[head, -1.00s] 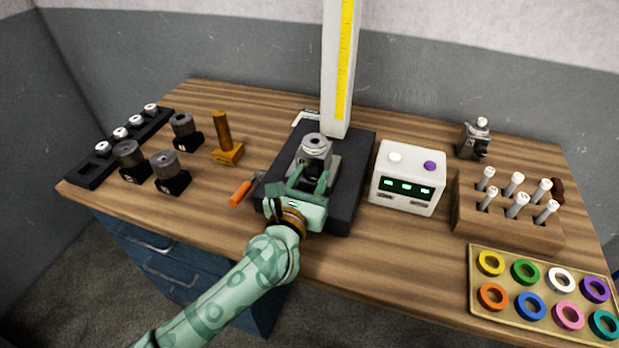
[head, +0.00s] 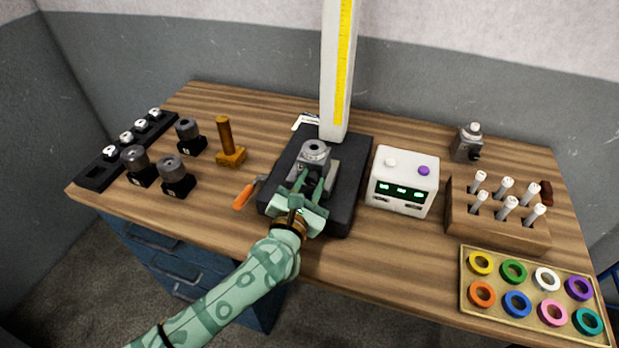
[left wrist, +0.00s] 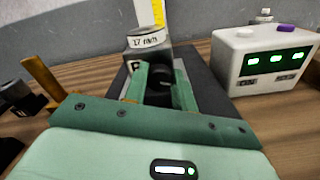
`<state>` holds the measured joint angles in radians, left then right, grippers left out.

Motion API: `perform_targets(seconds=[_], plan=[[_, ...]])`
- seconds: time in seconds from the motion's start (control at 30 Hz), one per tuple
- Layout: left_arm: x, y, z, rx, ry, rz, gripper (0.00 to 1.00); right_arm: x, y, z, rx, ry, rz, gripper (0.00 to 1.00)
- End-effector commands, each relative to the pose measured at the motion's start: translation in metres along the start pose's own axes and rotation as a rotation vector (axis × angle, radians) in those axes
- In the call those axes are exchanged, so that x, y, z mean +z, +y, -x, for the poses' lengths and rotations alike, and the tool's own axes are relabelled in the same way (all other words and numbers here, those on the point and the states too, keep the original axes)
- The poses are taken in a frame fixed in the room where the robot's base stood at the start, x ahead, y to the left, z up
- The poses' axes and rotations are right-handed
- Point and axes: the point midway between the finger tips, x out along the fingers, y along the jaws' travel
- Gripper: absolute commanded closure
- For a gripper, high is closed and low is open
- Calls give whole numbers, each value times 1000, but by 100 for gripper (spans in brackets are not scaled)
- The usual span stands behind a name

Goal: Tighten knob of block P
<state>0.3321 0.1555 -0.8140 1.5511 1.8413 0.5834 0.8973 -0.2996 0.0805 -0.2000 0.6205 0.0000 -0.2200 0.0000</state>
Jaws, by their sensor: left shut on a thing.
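Block P (head: 322,166) is a grey metal block on the black base plate (head: 345,205) of the measuring stand. A grey ring-shaped part (head: 315,149) stands on top of it; in the left wrist view this part (left wrist: 147,40) carries a "17 mm" label. Its black knob (left wrist: 161,76) faces my left gripper (left wrist: 161,92) in the left wrist view. The gripper is also seen in the head view (head: 313,184), where it hides most of the knob. Its two green fingers are shut on the knob, one on each side. My right gripper is not in view.
A white box (head: 403,181) with green displays stands right of the base plate. An orange-handled tool (head: 243,197) lies to its left. The tall white column (head: 336,80) rises behind block P. A wooden pin rack (head: 490,225) and a ring tray (head: 462,285) stand at right.

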Motion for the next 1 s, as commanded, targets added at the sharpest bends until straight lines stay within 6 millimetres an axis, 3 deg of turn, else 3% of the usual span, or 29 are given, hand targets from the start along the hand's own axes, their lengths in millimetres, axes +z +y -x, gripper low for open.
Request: perform_targets(seconds=[0.4,0.93,0.97,1.0], plan=[[0,-1,0,-1,1,-198,96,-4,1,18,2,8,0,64],[-1,-2,0,-2,1,-224,96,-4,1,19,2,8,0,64],[-1,-2,0,-2,1,-224,68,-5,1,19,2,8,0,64],[-1,-2,0,-2,1,-224,57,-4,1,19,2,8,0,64]])
